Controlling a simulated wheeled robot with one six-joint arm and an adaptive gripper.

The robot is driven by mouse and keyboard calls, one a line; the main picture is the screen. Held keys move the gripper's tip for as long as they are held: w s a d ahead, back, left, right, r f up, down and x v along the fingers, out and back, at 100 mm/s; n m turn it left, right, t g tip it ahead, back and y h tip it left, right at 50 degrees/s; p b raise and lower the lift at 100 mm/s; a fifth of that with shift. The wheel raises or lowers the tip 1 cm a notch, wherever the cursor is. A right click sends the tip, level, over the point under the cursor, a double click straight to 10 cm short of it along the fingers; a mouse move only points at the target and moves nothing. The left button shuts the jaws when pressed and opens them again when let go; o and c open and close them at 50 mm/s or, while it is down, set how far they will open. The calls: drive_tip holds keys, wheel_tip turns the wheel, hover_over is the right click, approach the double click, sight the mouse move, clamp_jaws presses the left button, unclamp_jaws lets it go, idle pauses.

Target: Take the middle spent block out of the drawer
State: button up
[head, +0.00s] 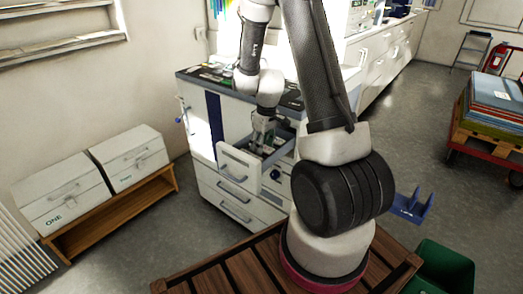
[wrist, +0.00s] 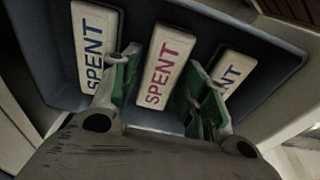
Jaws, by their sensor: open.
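The drawer (head: 240,167) of the white cabinet is pulled open in the head view. In the wrist view its blue-grey inside (wrist: 45,60) holds three pale blocks marked SPENT. The middle block (wrist: 166,65) has red letters, and the left block (wrist: 97,38) and right block (wrist: 233,72) have blue letters. My gripper (wrist: 160,75) is open, its green-padded fingers on either side of the middle block's near end. The fingers partly cover the left and right blocks. I cannot tell whether the pads touch the middle block. In the head view my gripper (head: 263,135) reaches down into the drawer.
The cabinet top (head: 215,78) carries flat items behind the drawer. A blue holder (head: 411,207) and a green bin (head: 445,270) are at right. A slatted wooden surface (head: 235,275) is in front.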

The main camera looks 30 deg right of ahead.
drive_tip(key=shift+f, duration=0.25)
drive_tip(key=c, duration=0.6)
drive_tip(key=shift+r, duration=0.1)
